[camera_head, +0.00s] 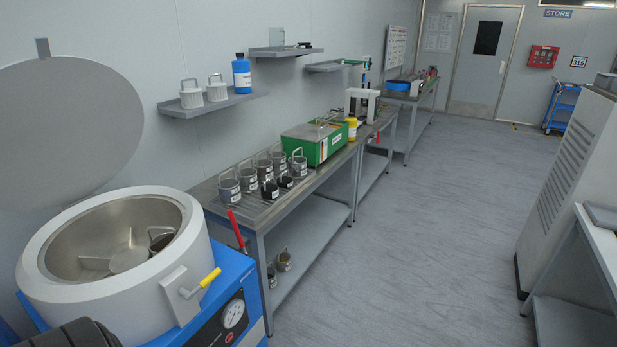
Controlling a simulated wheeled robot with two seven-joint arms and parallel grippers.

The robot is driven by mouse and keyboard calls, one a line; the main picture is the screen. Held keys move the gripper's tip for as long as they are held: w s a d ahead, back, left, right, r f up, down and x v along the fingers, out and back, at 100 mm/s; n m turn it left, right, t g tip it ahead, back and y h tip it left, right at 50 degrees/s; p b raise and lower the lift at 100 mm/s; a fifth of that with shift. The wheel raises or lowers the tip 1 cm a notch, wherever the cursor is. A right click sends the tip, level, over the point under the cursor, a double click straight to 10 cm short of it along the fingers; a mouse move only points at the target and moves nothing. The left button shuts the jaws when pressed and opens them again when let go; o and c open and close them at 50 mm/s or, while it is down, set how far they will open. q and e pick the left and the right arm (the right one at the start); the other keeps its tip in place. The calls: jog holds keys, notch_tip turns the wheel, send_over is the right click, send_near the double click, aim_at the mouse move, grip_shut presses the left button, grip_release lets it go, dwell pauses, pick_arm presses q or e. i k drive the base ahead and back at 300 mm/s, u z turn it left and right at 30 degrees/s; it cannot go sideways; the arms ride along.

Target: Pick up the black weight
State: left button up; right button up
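Two small black cylinders stand on the steel workbench (283,207): one black weight (270,191) near its front edge and another black weight (286,183) just behind it. Both have pale labels and are close to several grey metal pots with handles, such as the front left pot (229,190). A dark object (161,241) also sits inside the open drum of the white machine, partly hidden by the drum's inner parts. I cannot tell whether it is a weight.
The white drum machine (172,290) on a blue base fills the lower left, its round lid (70,130) raised. A green box (312,147) and yellow bottle (352,126) stand farther along the bench. The grey floor (420,230) is clear. A pale cabinet (572,170) stands right.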

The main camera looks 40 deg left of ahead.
aim_at(269, 191)
jog(key=u, duration=0.2)
jog(key=i, duration=1.45)
jog(key=u, duration=1.45)
jog(key=i, duration=0.85)
jog(key=u, duration=1.1)
jog(key=i, duration=0.2)
jog(key=u, duration=0.15)
